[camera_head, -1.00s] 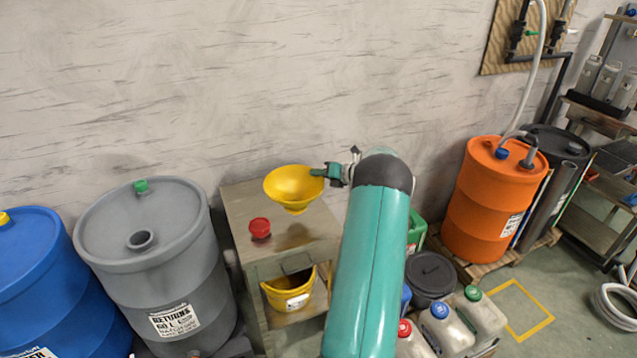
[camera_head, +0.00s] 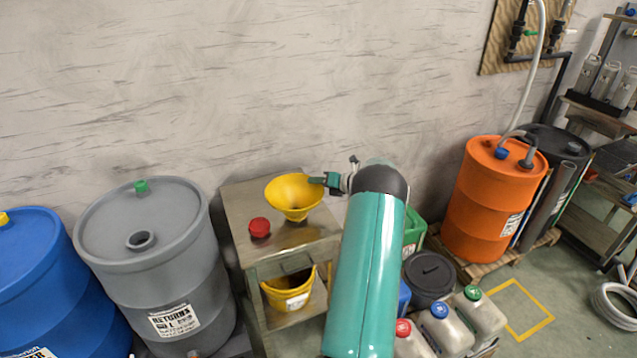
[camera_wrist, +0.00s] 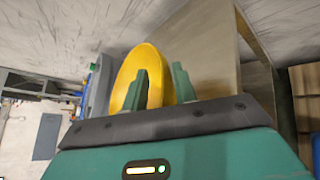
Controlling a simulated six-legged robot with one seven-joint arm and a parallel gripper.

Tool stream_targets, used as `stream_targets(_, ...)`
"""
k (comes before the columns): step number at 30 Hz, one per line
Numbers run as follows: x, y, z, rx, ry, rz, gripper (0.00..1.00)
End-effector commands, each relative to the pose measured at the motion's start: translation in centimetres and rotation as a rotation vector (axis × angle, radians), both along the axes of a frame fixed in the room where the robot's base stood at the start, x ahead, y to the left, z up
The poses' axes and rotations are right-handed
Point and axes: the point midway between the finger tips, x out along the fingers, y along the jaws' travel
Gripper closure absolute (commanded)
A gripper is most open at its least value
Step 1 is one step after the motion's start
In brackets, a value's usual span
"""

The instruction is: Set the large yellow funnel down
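The large yellow funnel (camera_head: 292,196) is upright, wide mouth up, over the top of the metal stand (camera_head: 240,198). Its lower end is at or just above the surface; I cannot tell whether it touches. My gripper (camera_head: 318,180) comes from the right and is shut on the funnel's rim. In the wrist view my gripper's two fingers (camera_wrist: 160,88) lie on either side of the yellow funnel wall (camera_wrist: 124,75). Part of the rim is hidden behind the fingers.
A red cap (camera_head: 259,227) sits on the stand left of the funnel. A yellow bucket (camera_head: 288,292) is on the shelf below. A grey drum (camera_head: 150,245) stands close on the left, with the wall behind. Several jugs and an orange drum (camera_head: 490,205) are on the right.

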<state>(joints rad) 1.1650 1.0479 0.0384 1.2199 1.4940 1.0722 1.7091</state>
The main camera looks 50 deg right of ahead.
Motion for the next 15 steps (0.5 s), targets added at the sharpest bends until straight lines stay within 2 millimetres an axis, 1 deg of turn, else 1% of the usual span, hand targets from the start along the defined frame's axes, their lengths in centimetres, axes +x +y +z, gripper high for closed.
stream_targets(5,0.0,0.0,0.2,-0.001,0.0,0.0,0.72)
stream_targets(8,-0.7,-0.1,0.4,0.0,0.0,-0.001,0.72)
stream_targets(11,-2.1,-0.2,1.0,-0.001,0.001,-0.002,0.72)
stream_targets(15,-4.9,-0.5,2.0,-0.001,0.0,-0.004,0.72)
